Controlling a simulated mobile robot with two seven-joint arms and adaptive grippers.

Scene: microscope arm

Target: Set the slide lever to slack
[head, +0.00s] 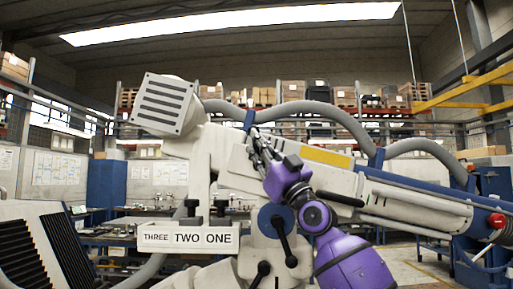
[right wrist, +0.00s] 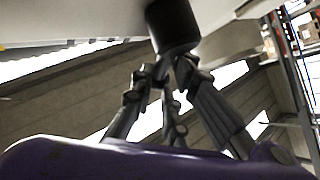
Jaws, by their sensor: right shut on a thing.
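A large white microscope arm (head: 225,150) fills the middle of the head view. My right gripper (head: 257,140), on a purple arm, reaches up against its upper body. In the right wrist view, the fingers of my right gripper (right wrist: 168,65) are shut on a dark cylindrical knob (right wrist: 172,25) that sticks out of a pale surface. I cannot tell whether this knob is the slide lever; no "slack" mark can be read. A black lever (head: 284,242) hangs from a blue hub below my gripper, apart from it. My left gripper is not in view.
A plate (head: 188,237) marked THREE, TWO, ONE sits at the lower left, with dark knobs (head: 220,208) above it. A second black lever (head: 259,272) is low in the middle. A grey hose (head: 325,110) arches behind my gripper. A ribbed black panel (head: 60,245) stands at the left.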

